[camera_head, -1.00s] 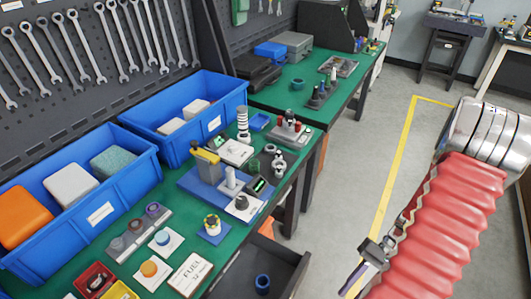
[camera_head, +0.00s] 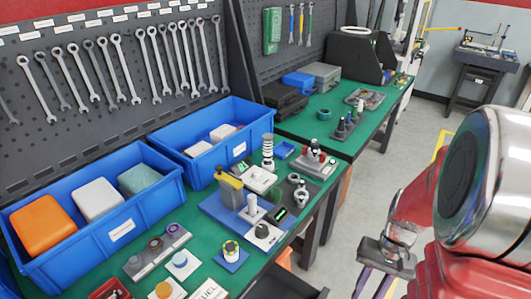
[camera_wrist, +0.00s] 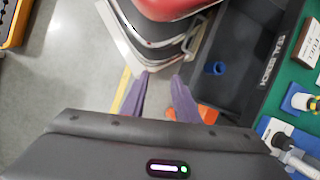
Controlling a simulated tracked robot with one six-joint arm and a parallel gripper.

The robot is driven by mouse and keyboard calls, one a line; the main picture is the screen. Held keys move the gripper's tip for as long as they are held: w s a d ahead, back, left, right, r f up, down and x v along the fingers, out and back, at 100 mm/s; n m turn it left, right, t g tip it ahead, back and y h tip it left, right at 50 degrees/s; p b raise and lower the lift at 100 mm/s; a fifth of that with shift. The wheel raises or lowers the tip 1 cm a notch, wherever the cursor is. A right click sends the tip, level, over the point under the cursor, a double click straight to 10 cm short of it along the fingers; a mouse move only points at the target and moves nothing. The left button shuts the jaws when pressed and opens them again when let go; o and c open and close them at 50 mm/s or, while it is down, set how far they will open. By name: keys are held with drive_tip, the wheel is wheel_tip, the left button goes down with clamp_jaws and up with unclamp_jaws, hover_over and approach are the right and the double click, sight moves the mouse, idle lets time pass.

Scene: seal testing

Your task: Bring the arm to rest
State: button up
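My gripper (camera_head: 372,284) hangs over the floor at the lower right of the head view, to the right of the green workbench (camera_head: 150,228). Its two purple fingers also show in the wrist view (camera_wrist: 160,78). They stand apart with nothing between them, so it is open and empty. My red and silver arm fills the right side of the head view. The gripper touches nothing that I can see.
Blue bins (camera_head: 160,186) and test fixtures (camera_head: 245,208) stand on the bench. An open drawer (camera_wrist: 240,65) holding a blue ring (camera_wrist: 214,68) juts out beside my gripper. An aisle of grey floor (camera_head: 345,205) lies right of the bench.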

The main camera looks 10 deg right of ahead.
drive_tip(key=w+a+r+n+t+h, duration=0.3)
drive_tip(key=a+r+n+t, duration=0.4)
drive_tip(key=a+r, duration=1)
wheel_tip(320, 180, up, 4)
drive_tip(key=shift+f+t, duration=0.1)
drive_tip(key=shift+t, duration=0.4)
idle(0.3)
